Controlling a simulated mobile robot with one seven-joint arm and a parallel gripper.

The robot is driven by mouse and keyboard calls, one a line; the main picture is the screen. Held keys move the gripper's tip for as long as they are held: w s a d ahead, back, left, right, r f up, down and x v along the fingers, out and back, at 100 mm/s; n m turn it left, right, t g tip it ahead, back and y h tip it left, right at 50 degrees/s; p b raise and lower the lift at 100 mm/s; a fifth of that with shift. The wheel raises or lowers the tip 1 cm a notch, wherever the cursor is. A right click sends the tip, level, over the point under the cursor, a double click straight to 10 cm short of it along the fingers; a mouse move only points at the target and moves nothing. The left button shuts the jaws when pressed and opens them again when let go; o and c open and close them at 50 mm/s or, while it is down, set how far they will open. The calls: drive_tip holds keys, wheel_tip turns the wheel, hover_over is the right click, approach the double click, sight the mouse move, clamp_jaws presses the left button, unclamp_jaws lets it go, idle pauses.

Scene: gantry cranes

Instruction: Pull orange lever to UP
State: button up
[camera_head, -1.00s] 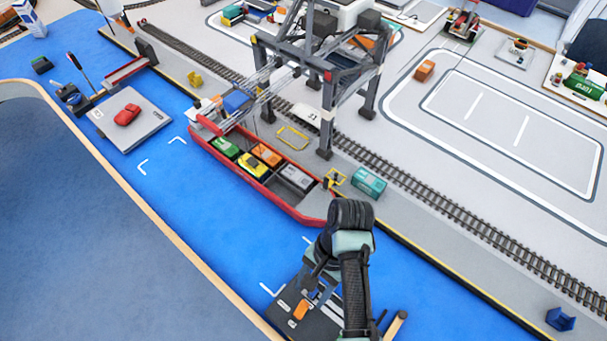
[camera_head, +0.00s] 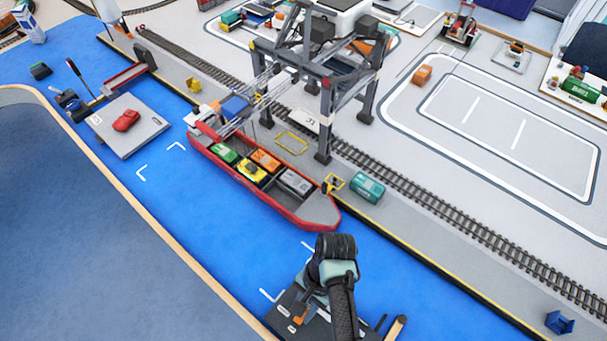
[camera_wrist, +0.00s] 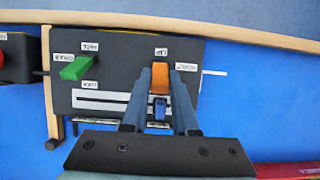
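The orange lever (camera_wrist: 160,79) stands on a black control panel (camera_wrist: 120,57) in the wrist view, with small white labels above it and to its right, too blurred to read. It shows small in the head view (camera_head: 299,315), partly hidden by my arm. My gripper (camera_wrist: 160,72) reaches over the panel, one finger on each side of the orange lever. The lever fills most of the gap between the fingertips. I cannot tell whether the fingers press on it. A blue piece (camera_wrist: 160,112) shows between the fingers, below the orange lever.
A green lever (camera_wrist: 76,67) with labels stands left on the same panel. A red knob (camera_wrist: 3,55) is at the far left. In the head view, a red ship (camera_head: 262,181) with cargo lies beyond the panel under a grey gantry crane (camera_head: 327,110).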

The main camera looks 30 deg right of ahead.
clamp_jaws()
